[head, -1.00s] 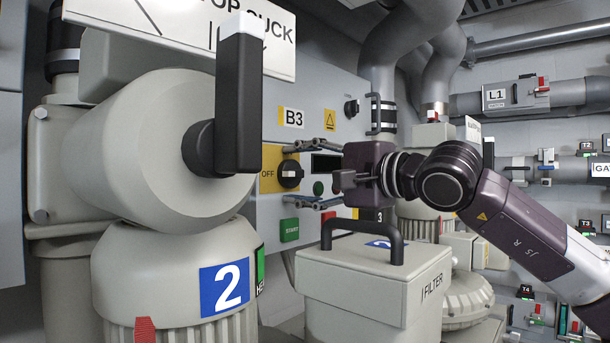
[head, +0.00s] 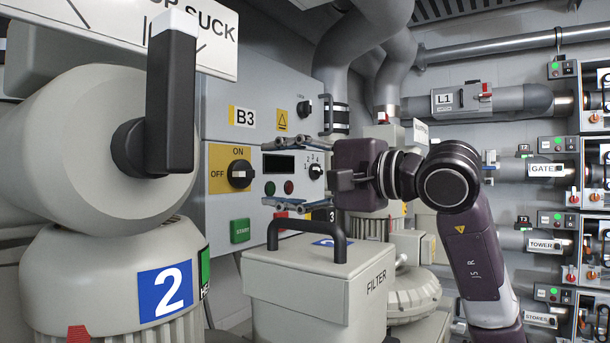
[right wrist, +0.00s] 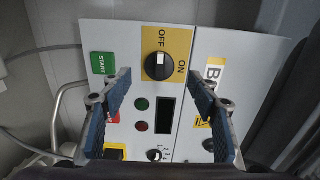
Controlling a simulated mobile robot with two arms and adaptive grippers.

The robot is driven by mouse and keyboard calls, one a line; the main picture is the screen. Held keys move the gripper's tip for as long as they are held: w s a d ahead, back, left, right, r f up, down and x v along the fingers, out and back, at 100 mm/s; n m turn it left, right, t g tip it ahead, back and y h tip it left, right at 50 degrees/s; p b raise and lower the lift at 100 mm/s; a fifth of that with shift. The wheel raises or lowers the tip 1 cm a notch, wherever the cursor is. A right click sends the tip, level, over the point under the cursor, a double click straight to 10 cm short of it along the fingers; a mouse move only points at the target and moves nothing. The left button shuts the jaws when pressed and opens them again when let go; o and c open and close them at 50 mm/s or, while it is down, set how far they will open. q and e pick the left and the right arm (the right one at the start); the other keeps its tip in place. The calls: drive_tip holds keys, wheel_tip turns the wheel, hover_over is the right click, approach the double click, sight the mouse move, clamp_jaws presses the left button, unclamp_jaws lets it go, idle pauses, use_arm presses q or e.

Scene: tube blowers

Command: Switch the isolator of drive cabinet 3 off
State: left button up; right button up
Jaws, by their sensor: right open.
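The B3 cabinet (head: 218,95) is a grey panel beyond the big grey machine. Its isolator (head: 240,174) is a black rotary knob on a yellow plate, with ON above and OFF to the left. In the right wrist view the isolator (right wrist: 160,66) appears turned on its side, and its white mark points up toward OFF. My right gripper (head: 268,175) is open and empty, its blue-grey fingers right of the knob in the head view. In the right wrist view the open fingers (right wrist: 158,82) lie either side of a line below the knob, apart from it. My left gripper is out of view.
A green START button (head: 240,231), small lamps, a dark display and a selector knob (head: 316,171) share the panel. A grey FILTER box (head: 330,285) with a black handle stands below my gripper. The grey machine with a black lever (head: 171,100) stands at left.

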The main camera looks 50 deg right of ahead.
drive_tip(key=s, duration=0.5)
drive_tip(key=shift+d, duration=0.25)
idle(0.5)
